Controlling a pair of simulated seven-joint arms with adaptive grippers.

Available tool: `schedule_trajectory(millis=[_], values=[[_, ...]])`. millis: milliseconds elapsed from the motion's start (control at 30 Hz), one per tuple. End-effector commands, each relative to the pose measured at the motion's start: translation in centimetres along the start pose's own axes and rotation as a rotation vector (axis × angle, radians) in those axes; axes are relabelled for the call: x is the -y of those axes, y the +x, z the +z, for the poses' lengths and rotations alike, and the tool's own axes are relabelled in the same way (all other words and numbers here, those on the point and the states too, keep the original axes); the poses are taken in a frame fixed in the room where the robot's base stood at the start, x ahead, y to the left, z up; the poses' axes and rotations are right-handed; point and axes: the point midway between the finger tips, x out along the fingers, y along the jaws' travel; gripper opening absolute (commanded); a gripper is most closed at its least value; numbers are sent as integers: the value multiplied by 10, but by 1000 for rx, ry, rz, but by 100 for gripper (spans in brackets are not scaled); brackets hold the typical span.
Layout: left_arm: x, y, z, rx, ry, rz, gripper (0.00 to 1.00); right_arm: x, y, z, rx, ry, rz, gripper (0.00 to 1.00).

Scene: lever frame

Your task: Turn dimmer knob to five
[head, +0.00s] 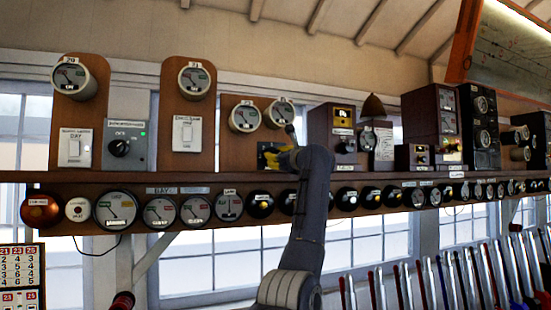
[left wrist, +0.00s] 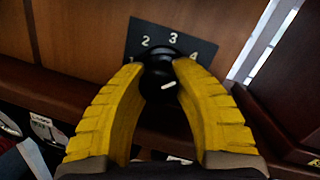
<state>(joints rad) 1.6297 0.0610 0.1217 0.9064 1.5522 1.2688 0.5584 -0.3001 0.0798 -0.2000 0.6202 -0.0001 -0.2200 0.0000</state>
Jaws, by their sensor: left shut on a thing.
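The black dimmer knob (left wrist: 160,72) sits on a dark plate (left wrist: 150,35) marked with white numbers; 2, 3 and 4 show, with part of a 1 at the left. No 5 is visible. A short white mark on the knob's lower right slants slightly up to the right. My left gripper (left wrist: 162,80) has its yellow fingers closed on both sides of the knob. In the head view, my left gripper (head: 277,157) is at the wooden panel above the shelf, and it hides the knob. My right gripper is not in view.
A brown shelf (head: 150,178) runs across, with several round gauges below it. Two gauges (head: 244,116) (head: 280,111) sit just above my gripper. Wooden instrument boxes (head: 330,135) stand to the right. Several levers (head: 430,282) stand at the lower right.

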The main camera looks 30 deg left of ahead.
Motion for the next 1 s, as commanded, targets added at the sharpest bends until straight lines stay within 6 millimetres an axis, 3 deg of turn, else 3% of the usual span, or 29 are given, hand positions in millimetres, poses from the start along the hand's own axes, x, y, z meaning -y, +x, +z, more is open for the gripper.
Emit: schedule_trajectory(millis=[167, 600, 1000], values=[[0, 0, 1, 3, 14, -2, 0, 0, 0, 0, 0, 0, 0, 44], [0, 0, 2, 33, 321, -54, 0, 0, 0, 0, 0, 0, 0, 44], [0, 0, 2, 37, 350, -59, 0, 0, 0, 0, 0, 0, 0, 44]])
